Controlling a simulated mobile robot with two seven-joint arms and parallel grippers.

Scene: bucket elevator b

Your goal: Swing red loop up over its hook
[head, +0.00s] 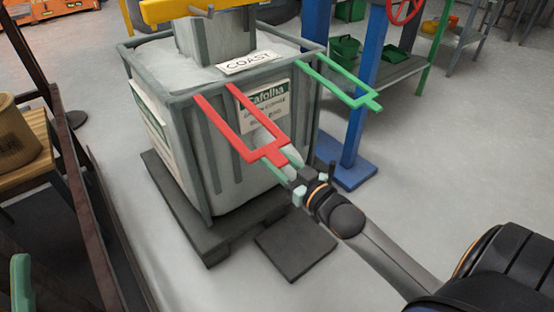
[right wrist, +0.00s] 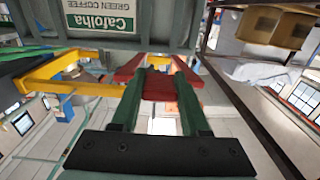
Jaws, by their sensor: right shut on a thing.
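The red loop (head: 232,126) is a flat U-shaped bar with a short tab. It slants down and outward from the rim of the bulk bin (head: 182,92). My right gripper (head: 285,166) is shut on the loop's tab end, in front of the bin's label. In the right wrist view the red loop (right wrist: 158,86) lies between the two green fingers. A yellow beam (head: 172,11) stands above the bin. A small dark green hook-like piece (head: 209,11) shows at it; I cannot tell which loop it belongs to.
A green loop (head: 345,86) sticks out from the bin's right side. A blue post (head: 361,110) stands close to the right of the bin. A dark pallet (head: 184,215) lies under the bin. A dark rail (head: 73,178) runs at left.

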